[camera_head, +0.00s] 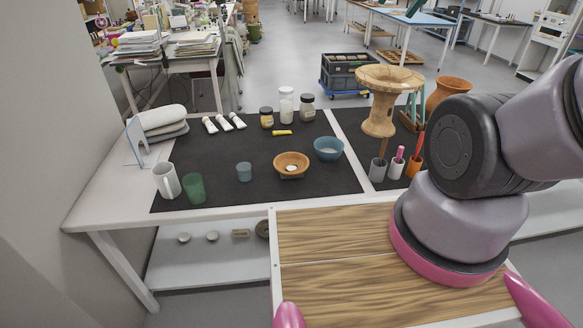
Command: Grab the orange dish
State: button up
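The orange dish (291,159) is a small, shallow, wide-rimmed bowl. It stands upright on the black mat (225,150) on the white table, near the middle of the picture. A small whitish thing lies inside it. My gripper is not in view. My grey and pink arm links fill the right side and hide part of the table's right end.
A blue bowl (328,149) stands close right of the dish, and a small blue-grey cup (244,172) stands to its left. A green cup (194,188) and white mug (167,181) stand at the front left. Holders with tools (377,170) and a wooden stand (379,118) are at right.

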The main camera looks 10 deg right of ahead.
aim_at(289, 164)
jog(key=k+j, duration=0.1)
jog(key=j, duration=1.5)
jog(key=k, duration=0.05)
